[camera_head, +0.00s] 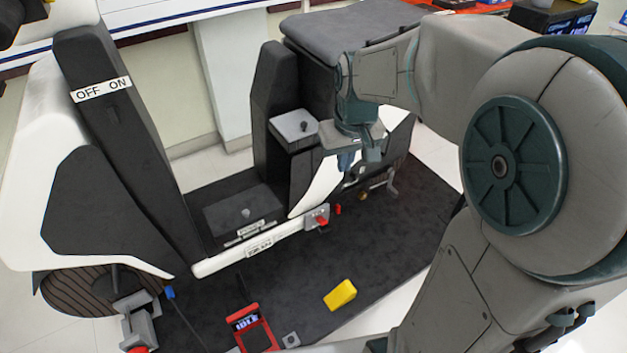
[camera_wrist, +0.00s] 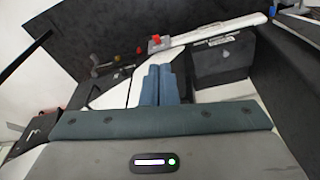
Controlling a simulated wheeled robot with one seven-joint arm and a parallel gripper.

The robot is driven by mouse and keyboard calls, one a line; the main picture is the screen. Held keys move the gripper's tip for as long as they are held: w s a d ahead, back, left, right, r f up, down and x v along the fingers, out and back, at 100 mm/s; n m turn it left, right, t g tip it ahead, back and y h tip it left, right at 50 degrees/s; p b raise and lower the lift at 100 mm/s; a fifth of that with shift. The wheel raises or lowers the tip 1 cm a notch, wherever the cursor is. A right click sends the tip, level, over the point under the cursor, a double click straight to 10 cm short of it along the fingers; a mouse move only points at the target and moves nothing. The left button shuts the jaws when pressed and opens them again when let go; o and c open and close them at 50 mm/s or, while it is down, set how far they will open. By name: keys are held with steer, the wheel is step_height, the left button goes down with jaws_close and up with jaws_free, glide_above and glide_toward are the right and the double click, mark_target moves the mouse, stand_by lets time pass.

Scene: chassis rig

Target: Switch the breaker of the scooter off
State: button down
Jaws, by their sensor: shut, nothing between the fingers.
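The scooter has a white and black body (camera_head: 155,160), with an OFF ON label (camera_head: 101,89) on its front column. A small grey unit with a red lever (camera_head: 321,220), which looks like the breaker, sits on the low side rail. The red lever also shows in the wrist view (camera_wrist: 156,40), just beyond the fingertips. Its exact on or off position is too small to tell. My gripper (camera_head: 358,165) is shut and empty, with its fingers pointing down below the seat. Its blue fingers show close together in the wrist view (camera_wrist: 158,70). It appears apart from the lever.
The padded seat (camera_head: 350,28) is close above my gripper. A dark mat (camera_head: 390,255) holds a yellow block (camera_head: 340,294), a red display device (camera_head: 252,330) and a grey clamp (camera_head: 140,322).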

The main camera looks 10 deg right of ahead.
steer(key=w+f+n+b, duration=0.1)
steer(key=w+f+b, duration=0.5)
steer(key=w+f, duration=0.4)
steer(key=n+g+b, duration=0.1)
steer(key=n+b, duration=0.1)
steer(key=b, duration=0.6)
glide_above(322, 219)
step_height(322, 219, down, 18)
steer(key=f+b, duration=0.1)
steer(key=f, duration=0.2)
steer(key=f+b, duration=0.1)
steer(key=f, duration=0.3)
steer(key=w+f+b, duration=0.1)
steer(key=f+b, duration=0.1)
steer(key=f, duration=0.1)
steer(key=shift+a+f, duration=0.2)
steer(key=shift+s+d+f+b, duration=0.15)
steer(key=shift+s+f+b, duration=0.2)
steer(key=shift+f, duration=0.2)
steer(key=shift+s+d+f+b, duration=0.1)
steer(key=shift+s+f+b, duration=0.15)
steer(key=shift+f, duration=0.25)
steer(key=shift+s+d+f, duration=0.1)
steer(key=shift+s+f, duration=0.1)
steer(key=shift+f, duration=0.25)
